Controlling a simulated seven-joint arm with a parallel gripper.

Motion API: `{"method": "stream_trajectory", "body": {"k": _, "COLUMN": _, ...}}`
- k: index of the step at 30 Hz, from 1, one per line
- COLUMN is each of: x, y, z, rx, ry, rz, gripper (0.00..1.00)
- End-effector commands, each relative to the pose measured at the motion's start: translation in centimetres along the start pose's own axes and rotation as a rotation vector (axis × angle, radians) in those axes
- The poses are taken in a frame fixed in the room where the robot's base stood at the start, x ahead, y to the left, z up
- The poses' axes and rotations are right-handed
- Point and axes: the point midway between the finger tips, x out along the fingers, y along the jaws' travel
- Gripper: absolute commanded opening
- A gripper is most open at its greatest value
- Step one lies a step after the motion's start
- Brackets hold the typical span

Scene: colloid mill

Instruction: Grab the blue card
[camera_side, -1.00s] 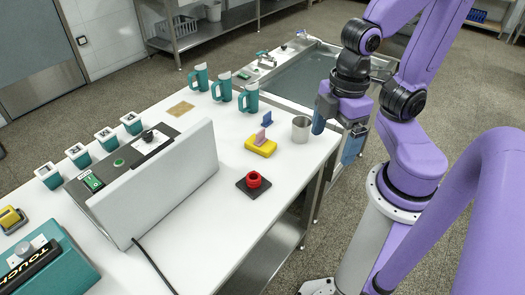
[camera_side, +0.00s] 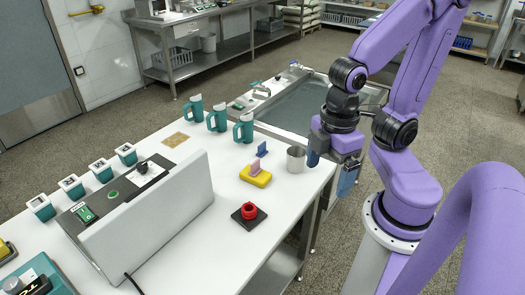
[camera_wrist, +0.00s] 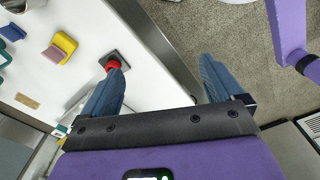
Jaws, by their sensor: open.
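The small blue card (camera_side: 262,148) stands upright on the white table, behind a yellow block and left of a metal cup. It also shows at the far left edge of the wrist view (camera_wrist: 12,32). My gripper (camera_side: 330,168) is open and empty, pointing down at the right edge of the table, to the right of the metal cup and apart from the card. In the wrist view its two blue fingers (camera_wrist: 162,68) are spread wide, with the table edge and floor between them.
The metal cup (camera_side: 296,159) stands between my gripper and the card. A yellow block with a pink upright piece (camera_side: 256,175) sits in front of the card. A red knob on a dark base (camera_side: 249,212) is nearer. Several teal mugs (camera_side: 243,128) stand behind, near a sink (camera_side: 300,105).

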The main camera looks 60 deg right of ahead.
Motion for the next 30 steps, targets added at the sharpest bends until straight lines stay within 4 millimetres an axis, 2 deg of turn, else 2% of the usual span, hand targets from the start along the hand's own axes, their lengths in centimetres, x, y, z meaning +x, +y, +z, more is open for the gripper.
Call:
{"method": "stream_trajectory", "body": {"k": 14, "x": 0.0, "y": 0.0, "z": 0.0, "rx": 0.0, "ry": 0.0, "rz": 0.0, "gripper": 0.94}}
{"method": "stream_trajectory", "body": {"k": 19, "x": 0.0, "y": 0.0, "z": 0.0, "rx": 0.0, "ry": 0.0, "rz": 0.0, "gripper": 0.42}}
{"method": "stream_trajectory", "body": {"k": 20, "x": 0.0, "y": 0.0, "z": 0.0, "rx": 0.0, "ry": 0.0, "rz": 0.0, "gripper": 0.37}}
{"method": "stream_trajectory", "body": {"k": 30, "x": 0.08, "y": 0.48, "z": -0.27, "rx": -0.002, "ry": -0.014, "rz": 0.011, "gripper": 0.37}}
